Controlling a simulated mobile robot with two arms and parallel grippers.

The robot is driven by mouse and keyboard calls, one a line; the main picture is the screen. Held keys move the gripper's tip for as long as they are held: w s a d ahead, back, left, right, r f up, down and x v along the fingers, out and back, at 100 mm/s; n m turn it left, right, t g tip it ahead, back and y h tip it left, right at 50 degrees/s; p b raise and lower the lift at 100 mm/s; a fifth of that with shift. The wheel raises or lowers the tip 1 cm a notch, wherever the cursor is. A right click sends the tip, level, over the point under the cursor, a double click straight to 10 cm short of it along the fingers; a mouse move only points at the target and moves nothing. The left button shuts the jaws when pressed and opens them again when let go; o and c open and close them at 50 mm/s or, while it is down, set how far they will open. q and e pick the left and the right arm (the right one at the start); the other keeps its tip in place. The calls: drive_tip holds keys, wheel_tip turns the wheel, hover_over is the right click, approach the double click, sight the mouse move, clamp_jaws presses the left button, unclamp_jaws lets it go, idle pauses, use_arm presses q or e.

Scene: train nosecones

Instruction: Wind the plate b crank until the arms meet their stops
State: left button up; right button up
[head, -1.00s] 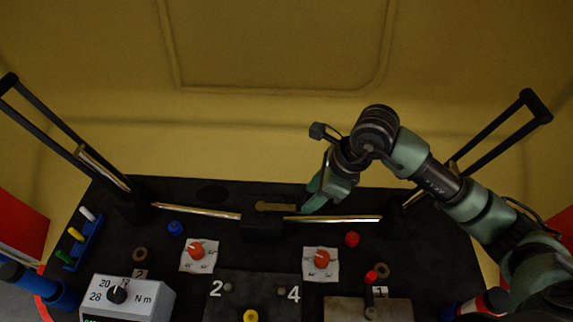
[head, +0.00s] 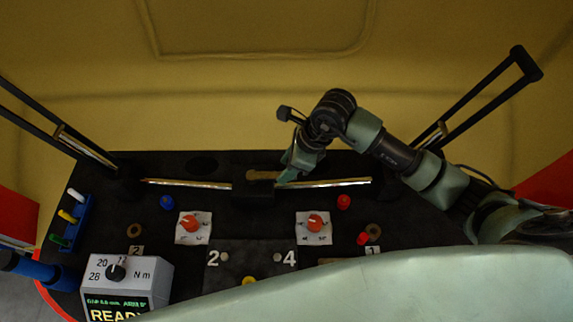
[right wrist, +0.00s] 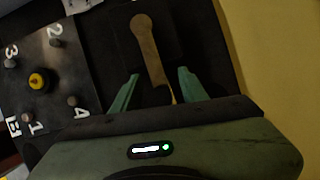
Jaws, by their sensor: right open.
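A dark plate (right wrist: 55,95) lettered B, with numbered bolts and a yellow knob (right wrist: 38,82), is at the left of the right wrist view. In the head view its near part is hidden. A brass-coloured bar (right wrist: 147,45) with a rounded end, which looks like a crank, lies on a black block. It also shows in the head view (head: 262,175). My right gripper (right wrist: 159,82) is open, its fingers on either side of the bar's near part; I cannot tell whether they touch it. My left gripper is not in view.
Two metallic rods (head: 190,184) (head: 325,183) lie either side of the block. Red knobs (head: 191,222) (head: 315,223) sit on white cards. A torque box (head: 130,272) stands front left. A pale green part of mine covers the lower right. A yellow wall (head: 260,90) rises behind.

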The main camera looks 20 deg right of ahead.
clamp_jaws()
drive_tip(key=shift+w, duration=0.1)
idle(1.2)
